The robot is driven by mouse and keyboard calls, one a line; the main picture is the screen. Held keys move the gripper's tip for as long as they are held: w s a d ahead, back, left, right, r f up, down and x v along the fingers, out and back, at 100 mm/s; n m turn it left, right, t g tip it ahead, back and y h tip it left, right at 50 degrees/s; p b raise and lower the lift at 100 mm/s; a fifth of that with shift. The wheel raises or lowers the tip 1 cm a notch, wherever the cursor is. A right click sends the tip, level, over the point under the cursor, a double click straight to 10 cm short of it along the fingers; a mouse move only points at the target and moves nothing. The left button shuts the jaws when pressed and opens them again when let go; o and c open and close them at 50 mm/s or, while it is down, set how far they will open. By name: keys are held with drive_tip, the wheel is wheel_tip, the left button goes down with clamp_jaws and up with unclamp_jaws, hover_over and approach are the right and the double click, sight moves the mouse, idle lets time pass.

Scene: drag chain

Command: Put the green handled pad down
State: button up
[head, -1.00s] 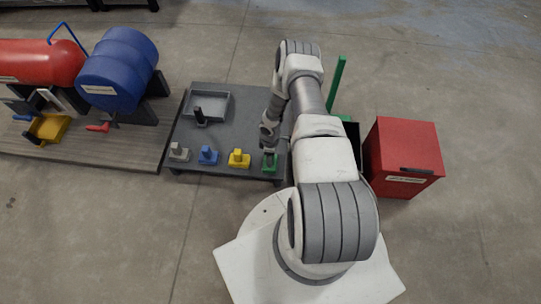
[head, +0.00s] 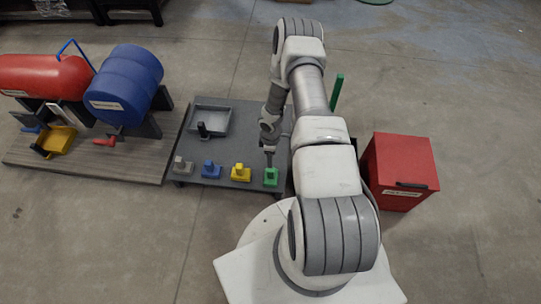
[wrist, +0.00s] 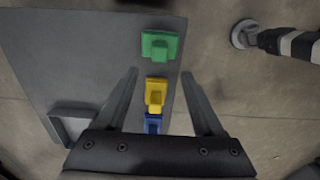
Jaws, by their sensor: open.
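The green handled pad (head: 271,177) rests on the dark grey table near its front right corner, at the right end of a row of handled pads. It also shows in the wrist view (wrist: 160,45), handle up. My gripper (head: 269,152) is just above and behind it in the head view. No contact between fingers and pad shows.
Yellow (head: 240,173), blue (head: 211,170) and grey (head: 183,166) handled pads stand left of the green one. A grey tray (head: 222,107) with a black-handled piece (head: 203,131) sits further back. A red box (head: 401,170) stands right of the table (head: 245,135).

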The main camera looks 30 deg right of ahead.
drive_tip(key=w+r+m+t+h, duration=0.1)
drive_tip(key=w+r+m, duration=0.2)
drive_tip(key=r, duration=1.6)
drive_tip(key=w+r+m+t+h, duration=0.1)
drive_tip(key=w+r+m+h, duration=0.15)
drive_tip(key=r, duration=1.75)
drive_tip(key=s+a+r+m+t, duration=0.1)
drive_tip(key=s+a+r+m, duration=0.2)
drive_tip(key=r, duration=0.6)
drive_tip(key=s+a+r+m+t+y, duration=0.1)
drive_tip(key=s+a+r, duration=0.2)
drive_tip(key=s, duration=0.4)
drive_tip(key=s+a+r+y, duration=0.1)
drive_tip(key=s+a+r, duration=0.2)
drive_tip(key=s+r, duration=0.2)
drive_tip(key=s+a+r+m+t+y, duration=0.1)
drive_tip(key=s+a+r, duration=0.2)
drive_tip(key=s, duration=0.6)
drive_tip(key=shift+s+a+r+m+t, duration=0.15)
drive_tip(key=shift+a+r+m+t, duration=0.15)
drive_tip(key=shift+r, duration=0.3)
drive_tip(key=shift+y, duration=0.25)
